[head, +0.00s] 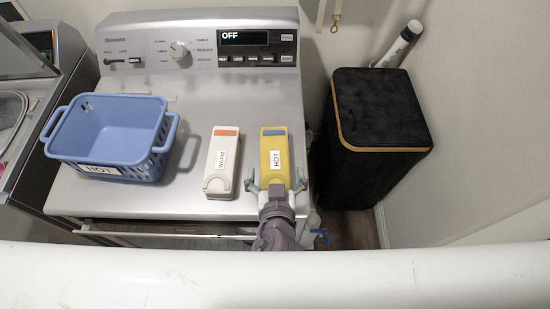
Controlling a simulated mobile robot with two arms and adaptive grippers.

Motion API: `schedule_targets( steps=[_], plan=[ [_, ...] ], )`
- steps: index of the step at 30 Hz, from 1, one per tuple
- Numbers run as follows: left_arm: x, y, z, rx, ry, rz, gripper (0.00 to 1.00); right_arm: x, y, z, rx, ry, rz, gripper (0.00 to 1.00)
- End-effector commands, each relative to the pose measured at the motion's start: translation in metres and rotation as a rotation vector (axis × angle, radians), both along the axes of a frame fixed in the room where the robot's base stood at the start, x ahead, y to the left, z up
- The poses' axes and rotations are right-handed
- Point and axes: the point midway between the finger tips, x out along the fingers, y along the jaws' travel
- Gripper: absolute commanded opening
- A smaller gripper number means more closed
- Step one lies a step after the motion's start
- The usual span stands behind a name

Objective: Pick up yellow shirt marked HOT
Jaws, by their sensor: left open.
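The yellow shirt marked HOT (274,146) is a folded, block-like yellow item with a blue patch at its far end. It lies on the right part of the washer top (140,198). My left gripper (275,184) is open at its near end, with one finger on each side of it. Whether the fingers touch it cannot be told. The gripper hides part of the near end. My right gripper is not in view.
A white folded item marked WARM (221,165) lies just left of the yellow one. A blue basket marked HOT (118,122) stands at the left of the washer top. The control panel (200,43) rises behind. A black hamper (378,110) stands right of the washer.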

Motion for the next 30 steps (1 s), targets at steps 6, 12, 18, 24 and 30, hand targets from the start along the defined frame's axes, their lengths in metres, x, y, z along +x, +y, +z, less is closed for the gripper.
schedule_targets(
  steps=[6, 12, 18, 24, 30],
  plan=[
    [0.031, 0.001, -0.009, 0.003, -0.003, 0.0, 1.0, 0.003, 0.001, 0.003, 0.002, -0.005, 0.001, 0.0],
    [0.046, 0.002, -0.017, 0.002, 0.0, 0.0, 1.0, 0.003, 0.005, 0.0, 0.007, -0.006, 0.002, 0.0],
    [0.046, 0.002, -0.017, 0.002, 0.001, -0.001, 1.0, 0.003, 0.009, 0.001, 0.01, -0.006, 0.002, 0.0],
    [0.046, 0.002, -0.017, 0.001, 0.001, 0.0, 0.68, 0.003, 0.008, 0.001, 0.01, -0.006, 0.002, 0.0],
    [0.046, 0.002, -0.017, 0.001, 0.001, 0.0, 0.35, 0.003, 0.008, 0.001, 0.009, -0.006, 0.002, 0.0]
  ],
)
